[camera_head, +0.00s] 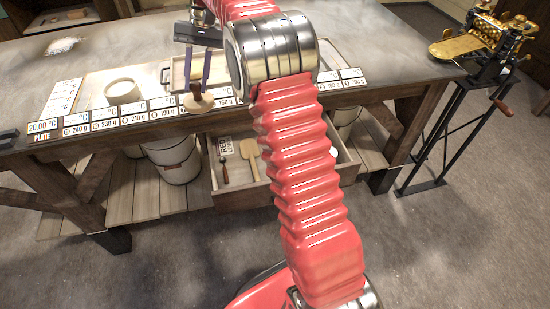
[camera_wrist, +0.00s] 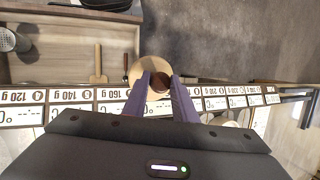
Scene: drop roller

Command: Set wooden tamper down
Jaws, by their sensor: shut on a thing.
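The wooden tamper (camera_head: 201,105) has a pale round wooden base and a darker handle. My gripper (camera_head: 197,90) has purple fingers and is shut on the tamper's handle. In the head view the tamper hangs at the bench's front edge, by the row of gram labels. In the wrist view the fingertips (camera_wrist: 160,82) are around the dark handle, and the tamper's pale base (camera_wrist: 146,65) shows past them, beyond the label strip. The base's underside is hidden, so I cannot tell whether it touches anything.
Buckets (camera_head: 175,163) stand underneath. A brass machine (camera_head: 475,42) stands at right.

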